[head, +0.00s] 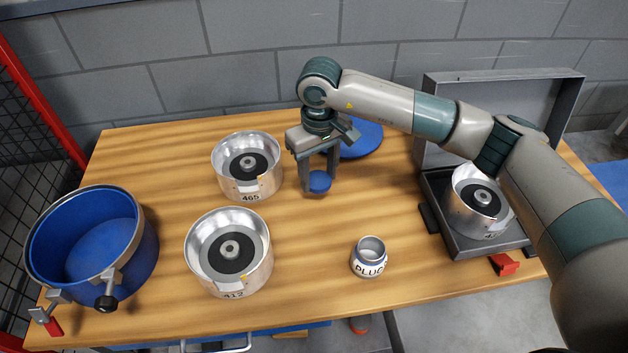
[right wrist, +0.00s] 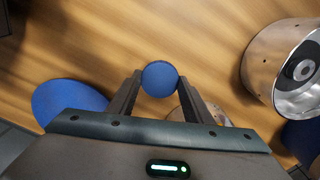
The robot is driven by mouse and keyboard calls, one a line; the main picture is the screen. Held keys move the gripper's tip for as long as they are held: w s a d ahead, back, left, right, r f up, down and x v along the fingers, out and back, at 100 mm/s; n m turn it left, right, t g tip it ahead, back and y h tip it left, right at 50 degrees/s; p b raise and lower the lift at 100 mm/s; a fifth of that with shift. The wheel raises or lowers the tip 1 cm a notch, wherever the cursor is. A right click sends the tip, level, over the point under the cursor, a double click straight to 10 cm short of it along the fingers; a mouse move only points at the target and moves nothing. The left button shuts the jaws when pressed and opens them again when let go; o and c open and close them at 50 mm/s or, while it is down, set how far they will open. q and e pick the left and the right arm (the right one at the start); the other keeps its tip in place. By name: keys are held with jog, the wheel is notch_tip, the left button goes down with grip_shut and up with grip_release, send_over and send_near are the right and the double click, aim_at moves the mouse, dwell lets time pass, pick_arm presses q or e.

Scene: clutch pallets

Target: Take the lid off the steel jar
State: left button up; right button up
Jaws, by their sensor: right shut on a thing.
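The steel jar (head: 369,258) stands upright near the front of the table, with part of a label reading "PLUG". Its mouth is open and uncovered. My right gripper (head: 319,181) is behind and left of the jar, pointing down and shut on a small round blue lid (head: 320,183). The lid also shows between the two fingertips in the right wrist view (right wrist: 160,78). I cannot tell whether the lid touches the table. My left gripper is not in view.
Steel housings labelled 465 (head: 268,188) and 412 (head: 200,270) stand left of the gripper. A blue pot (head: 146,246) is at far left, a large blue disc (head: 362,139) behind. An open grey case (head: 452,241) holds another housing (head: 462,212). Table around the jar is clear.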

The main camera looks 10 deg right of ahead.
aim_at(314, 179)
jog(key=shift+w+a+f, duration=0.25)
jog(key=shift+a+f, duration=0.1)
jog(key=shift+a, duration=0.15)
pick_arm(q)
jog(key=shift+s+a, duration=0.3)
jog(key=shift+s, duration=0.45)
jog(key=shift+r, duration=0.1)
pick_arm(e)
notch_tip(314, 179, down, 3)
jog(key=shift+r+p, duration=0.1)
jog(key=shift+p, duration=0.95)
jog(key=shift+f, duration=0.6)
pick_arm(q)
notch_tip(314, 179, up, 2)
